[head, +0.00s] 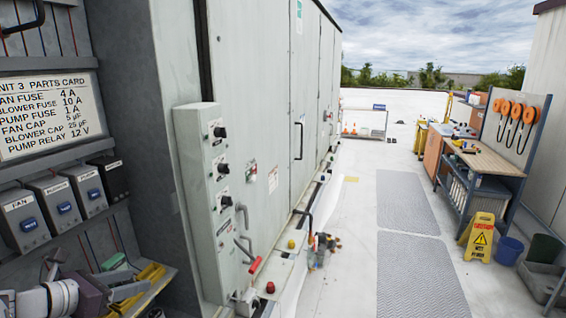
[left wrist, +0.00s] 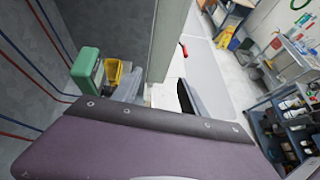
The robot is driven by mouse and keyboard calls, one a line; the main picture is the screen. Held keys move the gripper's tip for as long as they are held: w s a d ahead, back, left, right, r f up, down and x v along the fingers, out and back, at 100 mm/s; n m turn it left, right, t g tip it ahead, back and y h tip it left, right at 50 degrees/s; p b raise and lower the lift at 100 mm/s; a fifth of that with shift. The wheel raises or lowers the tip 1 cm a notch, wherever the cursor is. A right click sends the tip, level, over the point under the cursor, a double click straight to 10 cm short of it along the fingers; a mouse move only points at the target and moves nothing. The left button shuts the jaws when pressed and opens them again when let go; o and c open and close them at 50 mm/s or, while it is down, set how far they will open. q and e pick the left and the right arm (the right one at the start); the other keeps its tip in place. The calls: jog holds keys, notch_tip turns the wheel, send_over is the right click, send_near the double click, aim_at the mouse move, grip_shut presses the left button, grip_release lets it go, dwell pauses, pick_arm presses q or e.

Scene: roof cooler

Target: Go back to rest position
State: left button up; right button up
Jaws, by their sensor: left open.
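My left gripper (head: 128,292) is at the lower left of the head view, low in front of the parts shelf with the green and yellow items. Its jaws are open and I see nothing held between them. In the left wrist view the jaws (left wrist: 156,92) stand apart beyond the dark purple gripper body. A green block (left wrist: 86,70) and a yellow bin (left wrist: 115,72) are past them on the left. The green item (head: 113,262) and yellow bins (head: 150,274) are close to the gripper in the head view. My right gripper is not in view.
A parts card (head: 48,115) hangs above several grey fuse boxes (head: 56,198). A tall grey cabinet (head: 265,110) has a control panel (head: 212,190) and a red-handled lever (head: 255,265). A yellow wet-floor sign (head: 481,237) stands by the workbench (head: 490,160). The walkway (head: 405,200) looks clear.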

pick_arm(q)
jog(key=s+d+f+m+g+h+b, duration=0.1)
jog(key=d+f+m+g+h+b, duration=0.25)
jog(key=d, duration=0.65)
jog(key=d+f+m+g+b, duration=0.1)
jog(key=d+f+m+g, duration=0.25)
jog(key=d+f, duration=0.55)
jog(key=s+d+f+m+g+y+b, duration=0.35)
jog(key=s+d+f+m, duration=0.25)
jog(key=s+f+m, duration=0.45)
jog(key=s+a+f+m+y, duration=0.1)
jog(key=a+f+m+y, duration=0.3)
jog(key=m, duration=0.9)
jog(key=a, duration=0.2)
jog(key=shift+s+a+y+p, duration=0.3)
jog(key=shift+s+a, duration=0.1)
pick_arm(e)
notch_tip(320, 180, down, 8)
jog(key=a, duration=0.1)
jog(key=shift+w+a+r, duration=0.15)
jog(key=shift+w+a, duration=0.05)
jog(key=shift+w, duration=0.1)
